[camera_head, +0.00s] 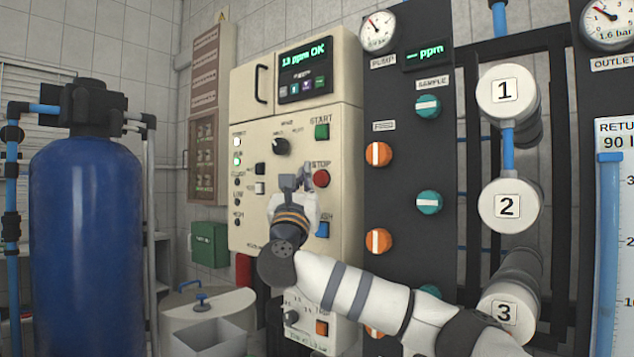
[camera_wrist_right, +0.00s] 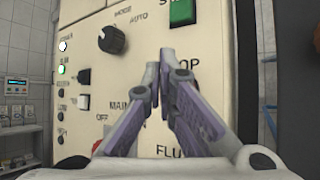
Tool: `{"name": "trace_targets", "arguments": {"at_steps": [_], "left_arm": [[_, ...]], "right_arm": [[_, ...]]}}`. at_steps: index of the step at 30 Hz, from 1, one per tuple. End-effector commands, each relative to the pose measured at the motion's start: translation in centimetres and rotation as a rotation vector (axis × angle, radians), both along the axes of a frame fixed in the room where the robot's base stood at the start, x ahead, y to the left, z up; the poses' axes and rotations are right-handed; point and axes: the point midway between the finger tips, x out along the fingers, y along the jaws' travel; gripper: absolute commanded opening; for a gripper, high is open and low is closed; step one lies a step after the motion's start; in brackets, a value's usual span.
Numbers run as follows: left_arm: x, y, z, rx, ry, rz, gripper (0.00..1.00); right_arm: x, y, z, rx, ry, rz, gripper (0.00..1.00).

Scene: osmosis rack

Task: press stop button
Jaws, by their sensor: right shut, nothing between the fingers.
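The red round stop button (camera_head: 321,178) sits on the cream control panel (camera_head: 345,140) under the label STOP, below the green START button (camera_head: 322,131). My right gripper (camera_head: 296,180) is shut and empty, in front of the panel and just left of the stop button in the head view. I cannot tell whether it touches the panel. My left gripper is not in view.
A black mode knob (camera_head: 280,146) sits left of START, and a blue FLUSH button (camera_head: 322,229) sits below the stop button. A dark board with orange and teal valve knobs (camera_head: 378,154) stands right of the panel. A large blue tank (camera_head: 87,235) stands at left.

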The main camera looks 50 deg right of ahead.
Motion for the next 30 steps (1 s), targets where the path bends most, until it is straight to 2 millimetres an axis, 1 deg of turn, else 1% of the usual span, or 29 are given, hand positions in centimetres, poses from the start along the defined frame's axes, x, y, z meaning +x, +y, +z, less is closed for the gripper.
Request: {"name": "trace_targets", "arguments": {"at_steps": [3, 6, 30], "left_arm": [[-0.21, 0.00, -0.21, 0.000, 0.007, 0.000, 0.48], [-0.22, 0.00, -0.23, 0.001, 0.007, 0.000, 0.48], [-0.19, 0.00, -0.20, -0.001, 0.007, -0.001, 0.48]], "right_arm": [[0.11, -0.77, -0.17, 0.001, 0.002, 0.000, 0.00], [0.08, -1.00, -0.09, 0.001, 0.001, 0.000, 0.00], [0.08, -0.96, -0.02, 0.001, 0.001, 0.000, 0.00]]}}
